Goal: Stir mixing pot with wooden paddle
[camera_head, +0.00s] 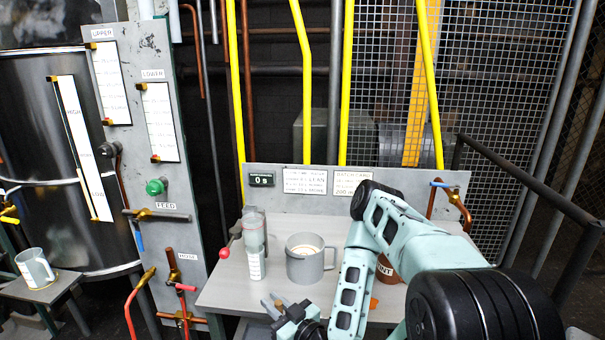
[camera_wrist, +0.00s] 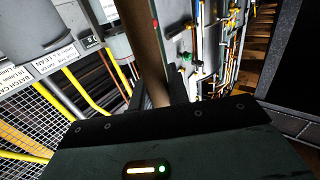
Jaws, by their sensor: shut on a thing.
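The grey mixing pot (camera_head: 298,267) stands upright on the bench, with a handle on its right and pale contents inside. My gripper (camera_head: 276,304) is low at the bench's front edge, in front of the pot and apart from it. In the wrist view my gripper (camera_wrist: 163,92) is shut on a brown wooden shaft, which I take as the wooden paddle (camera_wrist: 142,45). The shaft runs up out of the picture, so its far end is hidden. A grey vessel (camera_wrist: 35,28), perhaps the pot, shows at the upper left there.
A clear measuring cylinder (camera_head: 253,250) stands left of the pot, beside a red-knobbed lever (camera_head: 224,252). A reddish container (camera_head: 386,270) is partly behind my arm. A timer panel (camera_head: 261,181) backs the bench. A grey jug (camera_head: 35,268) stands on a side table at left.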

